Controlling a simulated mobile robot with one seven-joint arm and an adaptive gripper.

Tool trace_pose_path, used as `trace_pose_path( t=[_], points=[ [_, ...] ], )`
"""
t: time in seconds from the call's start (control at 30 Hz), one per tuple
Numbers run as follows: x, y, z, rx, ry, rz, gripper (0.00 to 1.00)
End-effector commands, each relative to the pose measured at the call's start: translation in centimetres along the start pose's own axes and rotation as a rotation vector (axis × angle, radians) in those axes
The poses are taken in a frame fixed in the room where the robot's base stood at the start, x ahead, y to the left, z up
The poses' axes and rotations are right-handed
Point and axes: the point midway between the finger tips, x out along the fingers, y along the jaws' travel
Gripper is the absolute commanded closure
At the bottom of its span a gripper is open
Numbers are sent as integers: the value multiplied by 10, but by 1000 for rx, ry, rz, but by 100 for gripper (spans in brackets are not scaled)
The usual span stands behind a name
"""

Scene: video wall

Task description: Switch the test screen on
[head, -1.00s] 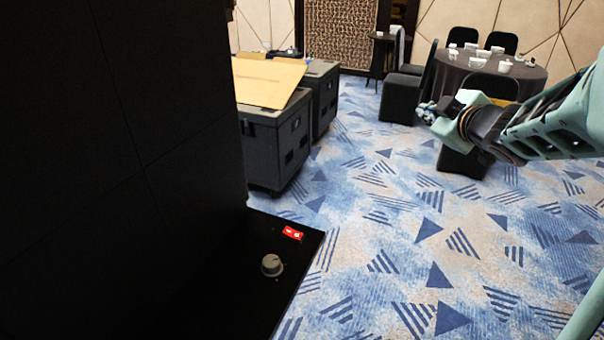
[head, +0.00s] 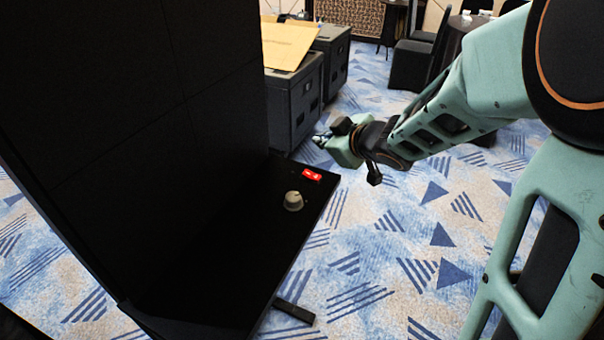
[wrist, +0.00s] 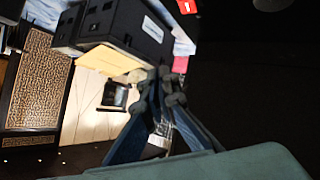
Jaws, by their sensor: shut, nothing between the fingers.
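The test screen (head: 110,90) is a tall, dark panel at the left of the head view, and its face shows no picture. A black ledge (head: 215,245) runs along its foot. On the ledge's far end sit a small red switch (head: 312,174) and a grey round knob (head: 293,201). The red switch also shows at the top of the wrist view (wrist: 187,6). My gripper (head: 321,141) is just beyond and above the switch in the head view, apart from it. Its fingers (wrist: 172,75) are shut and empty in the wrist view.
Grey wheeled cases (head: 296,95) with a tan board (head: 288,45) on top stand behind the screen's far end. Chairs (head: 418,62) and a round table (head: 463,30) stand at the back right. Patterned carpet right of the ledge is open.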

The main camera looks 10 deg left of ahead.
Motion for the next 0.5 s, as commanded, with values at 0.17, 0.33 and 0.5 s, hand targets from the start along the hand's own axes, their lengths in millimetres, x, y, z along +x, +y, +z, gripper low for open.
trace_pose_path(
  t=[0.17,0.33,0.5],
  points=[
    [0,0,0,0,0,0,100],
    [1,-1,2,-1,0,1,100],
    [8,-5,7,-1,0,1,100]
  ],
)
